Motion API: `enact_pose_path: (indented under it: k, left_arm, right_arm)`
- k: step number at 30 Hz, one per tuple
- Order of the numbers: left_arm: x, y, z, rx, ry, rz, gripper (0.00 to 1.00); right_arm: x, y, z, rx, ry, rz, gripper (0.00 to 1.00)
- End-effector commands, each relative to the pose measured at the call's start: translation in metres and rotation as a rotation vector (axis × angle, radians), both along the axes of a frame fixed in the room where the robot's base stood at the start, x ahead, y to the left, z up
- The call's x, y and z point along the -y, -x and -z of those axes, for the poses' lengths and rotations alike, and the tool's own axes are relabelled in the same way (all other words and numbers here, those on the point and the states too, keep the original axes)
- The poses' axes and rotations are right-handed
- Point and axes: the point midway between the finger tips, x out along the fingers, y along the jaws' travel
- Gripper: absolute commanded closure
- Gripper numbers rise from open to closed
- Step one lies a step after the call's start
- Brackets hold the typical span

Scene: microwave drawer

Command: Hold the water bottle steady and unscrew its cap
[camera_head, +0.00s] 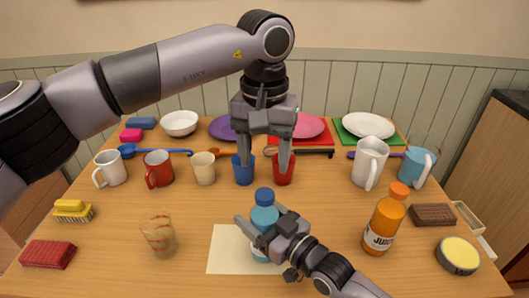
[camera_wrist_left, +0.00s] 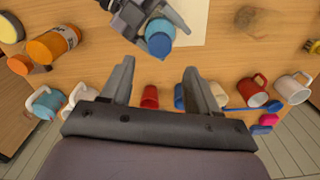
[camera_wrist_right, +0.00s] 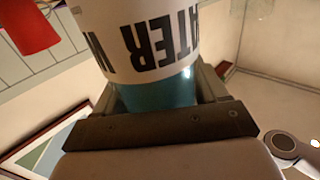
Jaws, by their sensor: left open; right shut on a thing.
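The water bottle (camera_head: 264,221) is blue with a white label and stands upright on a cream sheet (camera_head: 228,252). Its blue cap (camera_head: 264,195) is on its top. My right gripper (camera_head: 262,235) is shut around the bottle's body; the right wrist view shows the bottle (camera_wrist_right: 158,90) between the fingers, with its label upside down. My left gripper (camera_head: 265,168) is open and empty, pointing down above and behind the cap. In the left wrist view the cap (camera_wrist_left: 160,44) lies beyond the open left fingers (camera_wrist_left: 157,75), apart from them.
A patterned glass (camera_head: 159,236) stands left of the bottle and an orange juice bottle (camera_head: 383,222) right of it. Behind are a blue cup (camera_head: 243,172), a red cup (camera_head: 283,174) and several mugs. The table between glass and sheet is clear.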

Motion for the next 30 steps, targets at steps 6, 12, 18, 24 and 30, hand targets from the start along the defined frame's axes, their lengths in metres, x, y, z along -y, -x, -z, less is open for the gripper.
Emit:
enact_pose_path:
  k: [6,12,18,24,30]
  left_arm:
    - [0.0,0.0,0.002,-0.001,-0.001,0.121,0.4]
    - [0.0,0.001,0.022,-0.003,-0.002,0.133,0.4]
    - [0.0,0.001,0.054,-0.004,-0.001,0.131,0.4]
    - [0.0,0.0,0.075,-0.002,-0.001,0.13,0.4]
    - [0.0,0.0,0.081,0.0,0.0,0.129,0.4]
  right_arm:
    - [0.0,0.0,0.002,-0.002,0.004,0.0,1.0]
    - [0.0,0.0,0.002,-0.002,0.004,0.0,1.0]
    - [0.0,0.0,0.002,-0.002,0.004,0.0,1.0]
    - [0.0,0.0,0.002,-0.002,0.004,0.0,1.0]
    - [0.0,0.0,0.002,-0.002,0.004,0.0,1.0]
